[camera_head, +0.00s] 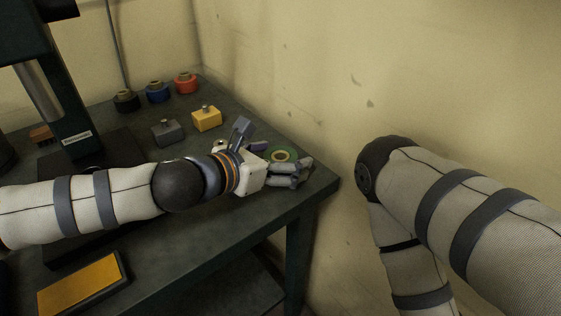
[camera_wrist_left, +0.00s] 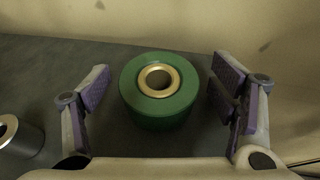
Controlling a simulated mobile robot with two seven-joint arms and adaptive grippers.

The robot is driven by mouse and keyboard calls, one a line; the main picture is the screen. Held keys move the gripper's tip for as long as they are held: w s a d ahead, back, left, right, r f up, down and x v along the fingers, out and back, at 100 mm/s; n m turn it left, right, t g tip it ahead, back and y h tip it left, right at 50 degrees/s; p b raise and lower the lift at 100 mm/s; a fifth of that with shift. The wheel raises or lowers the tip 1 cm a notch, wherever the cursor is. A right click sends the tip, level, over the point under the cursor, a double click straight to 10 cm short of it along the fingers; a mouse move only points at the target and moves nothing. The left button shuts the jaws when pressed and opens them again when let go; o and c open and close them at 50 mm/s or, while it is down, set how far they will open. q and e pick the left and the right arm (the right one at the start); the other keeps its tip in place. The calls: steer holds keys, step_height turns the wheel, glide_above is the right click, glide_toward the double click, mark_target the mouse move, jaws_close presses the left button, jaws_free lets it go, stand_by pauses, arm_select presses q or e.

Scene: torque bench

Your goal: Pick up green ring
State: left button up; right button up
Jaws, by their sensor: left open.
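The green ring (camera_wrist_left: 160,112) is a short green cylinder with a gold-coloured metal centre and a hole. It stands on the dark bench between the two spread fingers of my left gripper (camera_wrist_left: 162,105) in the left wrist view. In the head view the green ring (camera_head: 281,156) is near the bench's right corner, partly hidden by my left gripper (camera_head: 281,163). My left gripper is open and empty. My right arm is at the right, but its gripper is not visible.
The dark bench (camera_head: 222,258) has its right edge close to the wall. Red (camera_head: 186,83), blue (camera_head: 157,92) and black (camera_head: 126,101) knobs stand at the back. A yellow block (camera_head: 206,118) and a grey block (camera_head: 167,132) are mid-bench. A yellow-topped pad (camera_head: 84,285) lies at front left.

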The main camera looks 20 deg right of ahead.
arm_select(q)
steer(key=shift+w+d+f, duration=0.1)
steer(key=shift+w+f, duration=0.05)
steer(key=shift+r, duration=0.2)
jaws_close()
